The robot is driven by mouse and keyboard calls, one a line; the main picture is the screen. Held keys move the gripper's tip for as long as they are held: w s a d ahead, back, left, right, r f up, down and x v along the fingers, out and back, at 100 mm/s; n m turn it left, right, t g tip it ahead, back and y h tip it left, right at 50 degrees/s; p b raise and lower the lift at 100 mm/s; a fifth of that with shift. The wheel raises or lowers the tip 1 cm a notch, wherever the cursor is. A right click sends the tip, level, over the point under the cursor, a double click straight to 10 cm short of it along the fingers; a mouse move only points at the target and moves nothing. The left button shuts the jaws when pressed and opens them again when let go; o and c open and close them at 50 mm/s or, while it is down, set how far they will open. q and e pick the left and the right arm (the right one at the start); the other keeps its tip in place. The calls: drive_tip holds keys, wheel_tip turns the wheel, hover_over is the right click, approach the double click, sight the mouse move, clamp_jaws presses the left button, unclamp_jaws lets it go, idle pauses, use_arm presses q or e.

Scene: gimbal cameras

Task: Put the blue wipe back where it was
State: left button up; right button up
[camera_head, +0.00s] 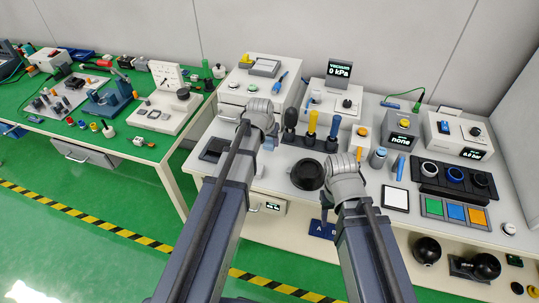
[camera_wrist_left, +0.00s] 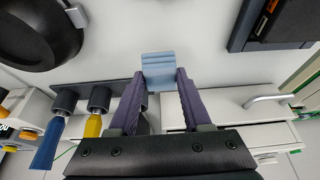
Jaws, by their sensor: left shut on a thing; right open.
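In the left wrist view the blue wipe (camera_wrist_left: 158,66) is a small folded light-blue block between the fingertips of my left gripper (camera_wrist_left: 160,80). The gripper is shut on it, above the white worktop. In the head view my left gripper (camera_head: 270,141) is mostly hidden by its own wrist, near the tool stand's left end, and the wipe cannot be made out clearly. My right gripper (camera_head: 327,200) is open, largely hidden below its wrist, near the worktop's front edge.
A black round dish (camera_head: 307,174) stands between the arms. A stand with black, yellow and blue handles (camera_head: 311,132) is behind. A dark tray (camera_head: 215,149) lies left. Cup rack (camera_head: 455,180) and colour pads (camera_head: 455,212) are right. Bare worktop (camera_head: 250,176) lies left of the dish.

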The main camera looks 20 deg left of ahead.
sight(269, 148)
use_arm(q)
drive_tip(key=shift+f, duration=0.1)
wheel_tip(269, 148, down, 4)
drive_tip(key=b, duration=0.3)
drive_tip(key=shift+b, duration=0.4)
drive_tip(key=o, duration=1.2)
